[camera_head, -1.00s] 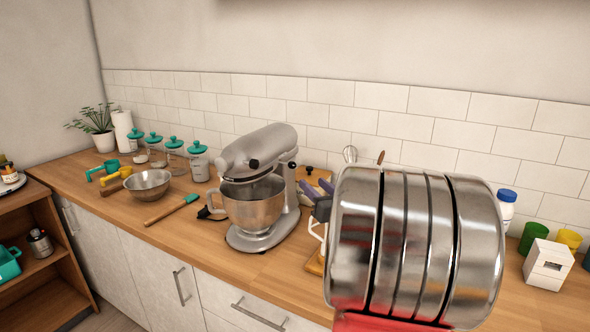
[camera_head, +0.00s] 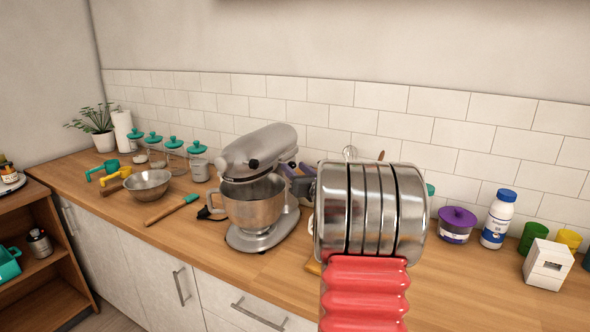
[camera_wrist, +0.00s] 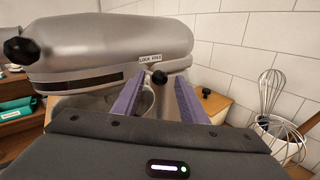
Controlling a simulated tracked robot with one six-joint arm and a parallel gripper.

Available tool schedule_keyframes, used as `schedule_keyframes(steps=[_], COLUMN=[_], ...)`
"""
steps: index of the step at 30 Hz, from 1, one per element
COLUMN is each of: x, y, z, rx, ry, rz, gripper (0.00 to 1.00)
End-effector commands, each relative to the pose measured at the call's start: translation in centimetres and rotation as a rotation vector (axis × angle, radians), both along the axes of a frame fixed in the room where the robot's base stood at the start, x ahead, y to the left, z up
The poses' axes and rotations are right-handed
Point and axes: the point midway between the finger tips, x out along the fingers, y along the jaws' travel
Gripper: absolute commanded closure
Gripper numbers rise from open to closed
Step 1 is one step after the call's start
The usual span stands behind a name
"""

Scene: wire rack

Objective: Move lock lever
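A silver stand mixer (camera_head: 258,155) stands on the wooden counter with its head tilted up over a steel bowl (camera_head: 254,206). In the wrist view, the mixer head (camera_wrist: 105,50) fills the upper left. A label reading like "LOCK HEAD" (camera_wrist: 150,59) is on the mixer, with a small black knob, the lock lever (camera_wrist: 158,77), just below it. My gripper (camera_wrist: 155,92) has two purple fingers spread apart and empty, with the knob showing between them, apart from both. In the head view my arm partly hides the gripper (camera_head: 298,178) to the right of the mixer.
A wooden box with a black knob (camera_wrist: 207,94) is beside the right finger. A purple-lidded tub (camera_head: 457,225) and a white bottle (camera_head: 497,220) stand right of my arm. A spatula (camera_head: 172,210) lies left of the mixer.

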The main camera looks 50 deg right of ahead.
Motion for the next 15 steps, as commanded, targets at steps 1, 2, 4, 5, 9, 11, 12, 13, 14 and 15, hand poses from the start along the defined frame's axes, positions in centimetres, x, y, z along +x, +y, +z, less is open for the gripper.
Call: schedule_keyframes(steps=[1,2,4,5,9,11,12,13,14,15], x=[0.34,0.47,0.65,0.69,0.69,0.68,0.68,0.67,0.68,0.67], y=[-0.09,-0.14,-0.23,-0.25,-0.27,-0.25,-0.25,-0.26,-0.25,-0.26], z=[-0.01,-0.02,-0.01,-0.01,0.01,0.01,0.01,0.01,0.01,0.01], rx=[0.0,0.0,0.001,0.001,0.001,0.0,0.0,0.0,0.0,0.0], ry=[0.0,0.0,0.0,-0.001,-0.001,-0.001,-0.001,-0.001,-0.001,-0.001], rz=[0.001,0.001,0.0,0.0,0.0,0.0,0.0,0.0,0.0,0.0], gripper=[0.61,0.61,0.61,0.61,0.61,0.61,0.62,0.64,0.66,0.69])
